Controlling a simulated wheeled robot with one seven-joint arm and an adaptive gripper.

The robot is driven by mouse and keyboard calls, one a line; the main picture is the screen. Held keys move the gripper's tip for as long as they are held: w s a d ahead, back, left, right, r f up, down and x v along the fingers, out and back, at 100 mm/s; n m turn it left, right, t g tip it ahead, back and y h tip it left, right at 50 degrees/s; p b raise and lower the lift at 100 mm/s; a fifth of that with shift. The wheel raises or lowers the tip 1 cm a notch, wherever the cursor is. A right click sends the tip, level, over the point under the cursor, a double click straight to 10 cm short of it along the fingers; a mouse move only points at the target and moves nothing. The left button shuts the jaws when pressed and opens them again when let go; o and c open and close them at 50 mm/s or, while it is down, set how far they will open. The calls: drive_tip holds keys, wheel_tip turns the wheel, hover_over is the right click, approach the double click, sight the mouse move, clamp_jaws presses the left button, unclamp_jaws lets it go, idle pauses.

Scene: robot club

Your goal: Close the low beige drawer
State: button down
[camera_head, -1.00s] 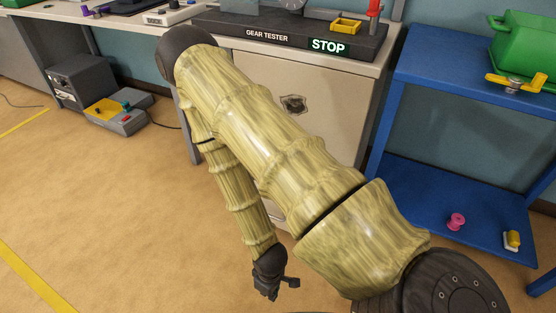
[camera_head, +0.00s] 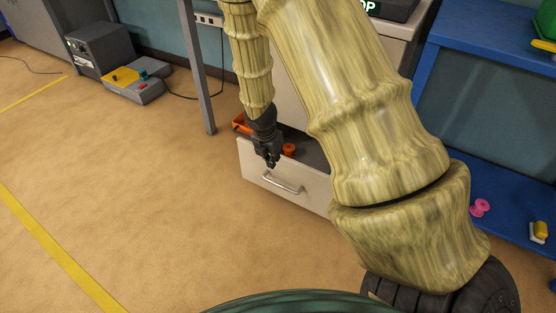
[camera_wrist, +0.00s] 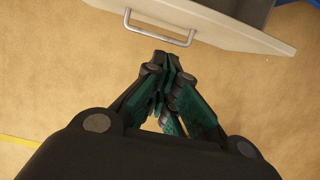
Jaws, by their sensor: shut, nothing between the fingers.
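The low beige drawer (camera_head: 318,194) is pulled out of the beige cabinet (camera_head: 291,100), near the floor. Its front carries a silver bar handle (camera_head: 281,184). An orange round item and an orange-red tray show inside it. In the wrist view the drawer front (camera_wrist: 225,30) and its handle (camera_wrist: 160,28) are at the top, ahead of the fingertips. My gripper (camera_head: 271,162) points down close to the drawer front's upper edge, above and left of the handle in the head view. In the wrist view my gripper (camera_wrist: 163,68) is shut and empty, apart from the handle. My arm hides part of the cabinet and the drawer's right part.
A blue shelf (camera_head: 515,215) stands at the right with a pink spool (camera_head: 480,207) on its lower board. A grey table leg (camera_head: 198,80) stands left of the cabinet. The floor (camera_head: 150,210) in front and left is clear.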

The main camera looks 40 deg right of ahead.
sight(282, 164)
drive_tip(key=shift+w+d+f+b, duration=0.4)
drive_tip(key=shift+d+f+b, duration=0.65)
drive_tip(key=shift+f, duration=0.5)
drive_tip(key=shift+w+d+f+b, duration=0.4)
drive_tip(key=shift+d+f+b, duration=0.45)
drive_tip(key=shift+f+b, duration=0.5)
drive_tip(key=shift+w+d+f+b, duration=0.4)
drive_tip(key=shift+d+f+b, duration=0.55)
drive_tip(key=shift+f, duration=0.8)
drive_tip(key=shift+d+r, duration=0.1)
